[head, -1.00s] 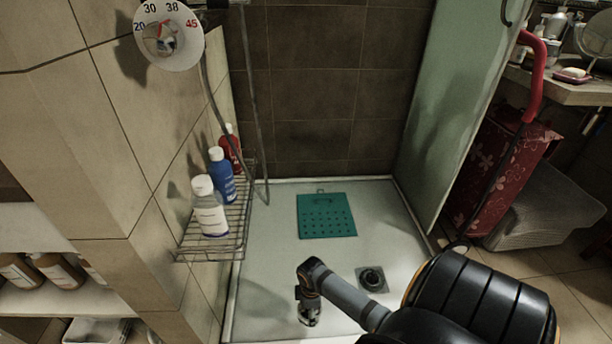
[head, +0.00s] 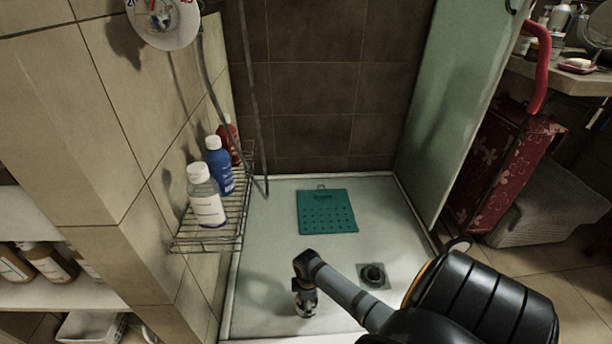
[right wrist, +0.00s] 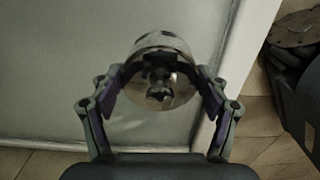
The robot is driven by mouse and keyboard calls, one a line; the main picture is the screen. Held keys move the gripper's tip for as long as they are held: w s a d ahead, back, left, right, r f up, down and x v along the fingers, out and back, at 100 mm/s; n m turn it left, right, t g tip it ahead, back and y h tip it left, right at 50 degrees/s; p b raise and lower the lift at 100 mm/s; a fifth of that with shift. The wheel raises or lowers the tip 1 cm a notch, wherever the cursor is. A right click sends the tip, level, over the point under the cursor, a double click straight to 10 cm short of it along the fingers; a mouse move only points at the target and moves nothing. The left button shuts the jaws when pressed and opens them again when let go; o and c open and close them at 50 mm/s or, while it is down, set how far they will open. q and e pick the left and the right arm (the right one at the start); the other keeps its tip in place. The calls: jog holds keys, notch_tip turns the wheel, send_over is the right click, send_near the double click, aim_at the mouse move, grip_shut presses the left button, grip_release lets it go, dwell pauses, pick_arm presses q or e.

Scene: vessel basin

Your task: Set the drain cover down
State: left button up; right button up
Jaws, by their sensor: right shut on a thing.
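My right gripper (head: 306,306) hangs low over the front part of the white shower tray (head: 268,240). In the right wrist view its two fingers (right wrist: 158,92) are closed around a round, shiny metal drain cover (right wrist: 158,62). The cover is above or near the tray surface; I cannot tell whether it touches. The dark round drain opening (head: 373,276) in its square metal plate lies on the tray to the right of the gripper. My left gripper is not in view.
A green perforated mat (head: 327,212) lies behind the gripper. A wire rack (head: 207,243) with several bottles hangs on the left wall. A glass panel (head: 440,120) stands at the right. The tray's front edge is close to the gripper.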

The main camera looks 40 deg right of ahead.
notch_tip(320, 180, down, 3)
jog(key=shift+f+b, duration=0.15)
jog(key=shift+b, duration=0.85)
jog(key=shift+f, duration=0.15)
jog(key=o, duration=0.9)
jog(key=shift+o, duration=1.3)
